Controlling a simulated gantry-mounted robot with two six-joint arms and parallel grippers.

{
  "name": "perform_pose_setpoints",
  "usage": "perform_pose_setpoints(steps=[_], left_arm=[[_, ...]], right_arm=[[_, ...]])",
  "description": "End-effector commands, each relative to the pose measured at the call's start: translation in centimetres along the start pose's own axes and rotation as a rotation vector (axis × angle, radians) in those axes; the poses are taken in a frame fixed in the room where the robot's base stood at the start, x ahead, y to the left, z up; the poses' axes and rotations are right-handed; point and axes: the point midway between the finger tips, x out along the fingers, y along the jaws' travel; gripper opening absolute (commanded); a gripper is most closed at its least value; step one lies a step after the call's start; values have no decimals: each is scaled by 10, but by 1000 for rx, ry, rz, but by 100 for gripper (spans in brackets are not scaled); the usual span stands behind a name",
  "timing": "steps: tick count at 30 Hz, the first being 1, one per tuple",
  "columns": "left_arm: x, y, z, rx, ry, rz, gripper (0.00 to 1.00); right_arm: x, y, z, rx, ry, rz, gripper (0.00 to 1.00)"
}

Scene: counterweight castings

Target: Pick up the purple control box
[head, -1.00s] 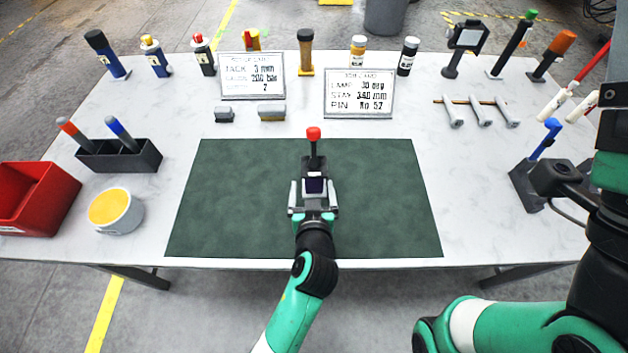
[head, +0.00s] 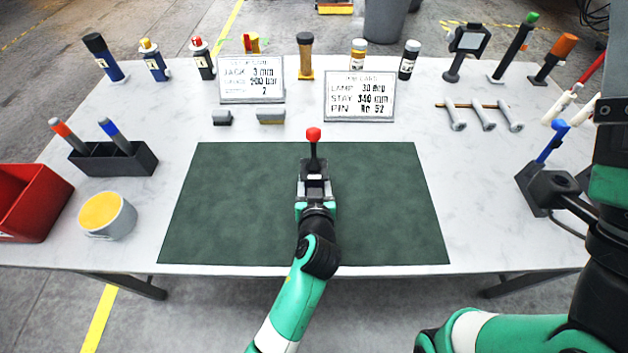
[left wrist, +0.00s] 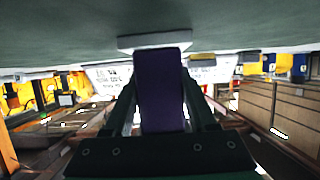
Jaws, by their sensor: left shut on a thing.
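The purple control box (left wrist: 160,90) fills the middle of the left wrist view, between my finger pads, with a pale block (left wrist: 155,40) at its end near the mat. In the head view a red ball knob (head: 313,134) on a black stem rises just behind my left gripper (head: 314,172), which hides nearly all of the box. My left gripper is shut on the box over the middle of the dark green mat (head: 230,215). Whether the box touches the mat cannot be told.
A red bin (head: 35,200), a yellow-topped pot (head: 108,214) and a black pen holder (head: 115,160) stand at left. Two printed cards (head: 359,96) and several bottles line the back. A black holder (head: 540,188) stands at right. The mat around my gripper is clear.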

Motion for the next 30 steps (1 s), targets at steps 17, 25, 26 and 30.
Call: perform_pose_setpoints(steps=[17,25,26,30], left_arm=[[-1,0,-3,-1,4,1,0],[-11,0,-28,-3,7,1,0],[-13,0,-33,-2,8,1,0],[-44,0,-54,-3,7,4,0]], right_arm=[[1,0,-1,0,0,0,100],[12,0,-11,0,0,0,100],[14,0,-13,0,0,0,100],[32,0,-29,0,0,0,100]])
